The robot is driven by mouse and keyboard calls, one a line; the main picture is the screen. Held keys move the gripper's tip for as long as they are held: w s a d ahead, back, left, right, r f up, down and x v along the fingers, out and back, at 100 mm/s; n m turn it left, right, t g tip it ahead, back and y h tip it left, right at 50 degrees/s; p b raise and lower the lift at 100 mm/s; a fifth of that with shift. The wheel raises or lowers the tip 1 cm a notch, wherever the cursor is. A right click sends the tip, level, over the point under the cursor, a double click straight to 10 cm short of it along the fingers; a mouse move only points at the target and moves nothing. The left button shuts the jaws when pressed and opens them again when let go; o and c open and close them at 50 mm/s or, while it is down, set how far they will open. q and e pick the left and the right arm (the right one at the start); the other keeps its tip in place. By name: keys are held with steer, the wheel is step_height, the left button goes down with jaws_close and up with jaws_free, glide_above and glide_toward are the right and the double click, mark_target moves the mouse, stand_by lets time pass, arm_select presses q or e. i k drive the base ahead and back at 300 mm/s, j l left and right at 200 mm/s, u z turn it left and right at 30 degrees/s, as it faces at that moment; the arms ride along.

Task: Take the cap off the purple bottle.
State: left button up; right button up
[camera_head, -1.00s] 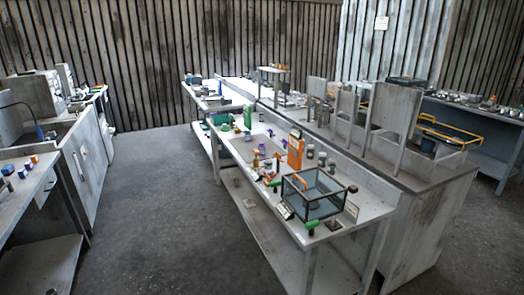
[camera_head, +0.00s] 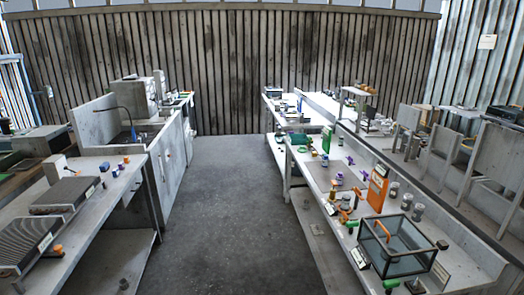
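I cannot clearly make out a purple bottle or its cap at this distance. Small purple items (camera_head: 340,178) stand on the right-hand bench, and more purple (camera_head: 350,160) shows a little further back. Small blue and orange items (camera_head: 115,172) also sit at the edge of the left-hand bench, too small to identify. Neither of my grippers is in view.
A grey floor aisle (camera_head: 225,220) runs clear between the left bench (camera_head: 90,225) and right bench (camera_head: 465,262). The right bench carries a glass box (camera_head: 395,245), an orange panel (camera_head: 378,188) and a green bottle (camera_head: 325,140). Ribbed grey units (camera_head: 65,194) lie on the left bench.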

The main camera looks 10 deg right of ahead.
mark_target(339, 179)
steer(key=i, duration=1.6)
steer(key=i+z, duration=0.25)
steer(key=i, duration=0.2)
steer(key=i+j+z, duration=0.25)
steer(key=i, duration=0.2)
steer(key=i+j+z, duration=0.25)
steer(key=i, duration=0.2)
steer(key=i+j+z, duration=0.1)
steer(key=i+z, duration=0.15)
steer(key=z, duration=0.2)
steer(key=i+j+z, duration=0.2)
steer(key=z, duration=0.2)
steer(key=i+j+z, duration=0.2)
steer(key=z, duration=0.25)
